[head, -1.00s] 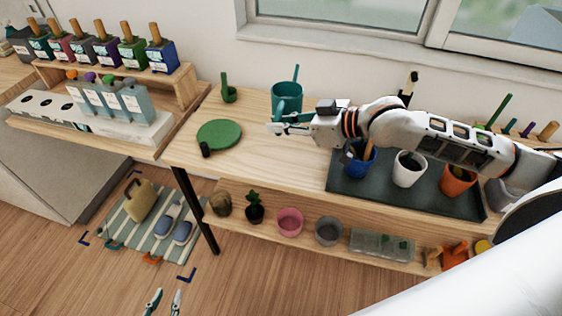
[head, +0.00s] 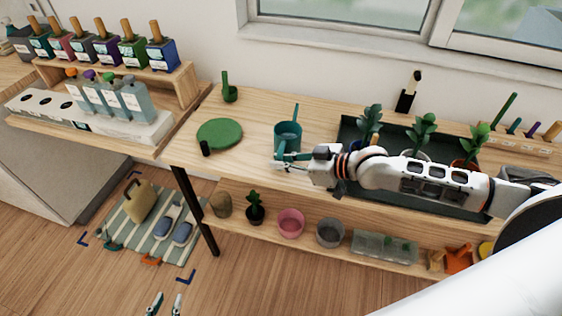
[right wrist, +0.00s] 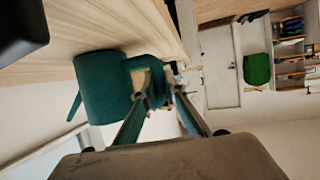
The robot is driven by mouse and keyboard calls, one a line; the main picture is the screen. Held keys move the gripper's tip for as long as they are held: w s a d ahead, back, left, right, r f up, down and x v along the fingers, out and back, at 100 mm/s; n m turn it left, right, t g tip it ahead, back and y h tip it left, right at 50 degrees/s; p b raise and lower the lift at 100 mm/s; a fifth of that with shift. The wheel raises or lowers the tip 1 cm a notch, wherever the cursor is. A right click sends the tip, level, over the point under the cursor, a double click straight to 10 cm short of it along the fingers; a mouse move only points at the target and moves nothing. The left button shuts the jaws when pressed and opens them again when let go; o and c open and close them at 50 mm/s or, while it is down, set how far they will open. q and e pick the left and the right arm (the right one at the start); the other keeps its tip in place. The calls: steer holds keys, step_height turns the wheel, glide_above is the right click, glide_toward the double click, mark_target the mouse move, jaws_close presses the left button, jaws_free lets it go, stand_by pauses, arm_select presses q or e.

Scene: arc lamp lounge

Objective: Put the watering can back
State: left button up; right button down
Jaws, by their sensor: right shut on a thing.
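The teal watering can (head: 289,134) is at the bench top, left of the dark plant tray, with its thin spout or stick pointing up. My right gripper (head: 279,157) is at its near side, shut on it. In the right wrist view the can (right wrist: 105,98) fills the left middle, with the fingertips (right wrist: 158,84) at a part of its side. I cannot tell whether its base touches the wood. My left gripper (head: 165,303) shows at the bottom edge over the floor, fingers apart and empty.
A round green mat (head: 219,132) with a small black piece lies left of the can. A dark tray (head: 349,128) with potted plants lies right, partly behind my right arm. A green item (head: 229,91) stands at the back. Bare wood surrounds the can.

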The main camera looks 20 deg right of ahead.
stand_by(0.3)
steer(key=c, duration=2.1)
jaws_free()
steer(key=shift+f, duration=0.1)
steer(key=shift+r, duration=0.25)
steer(key=v, duration=1.2)
steer(key=s+a+f+m+t, duration=0.1)
steer(key=s+a+f+t, duration=0.15)
steer(key=a+f, duration=0.65)
steer(key=s+d+f+m+h, duration=0.1)
steer(key=s+f+h, duration=0.1)
steer(key=s+f, duration=0.1)
steer(key=s+d+f+m+g+h, duration=0.1)
steer(key=s+f+h, duration=0.1)
steer(key=s+f, duration=0.2)
steer(key=s+d+f+m+h, duration=0.1)
steer(key=s+f+h, duration=0.1)
steer(key=s+f, duration=0.2)
step_height(320, 180, down, 4)
steer(key=shift+s+d+r+m+h, duration=0.1)
steer(key=shift+r+m+h, duration=0.2)
steer(key=shift+h, duration=0.1)
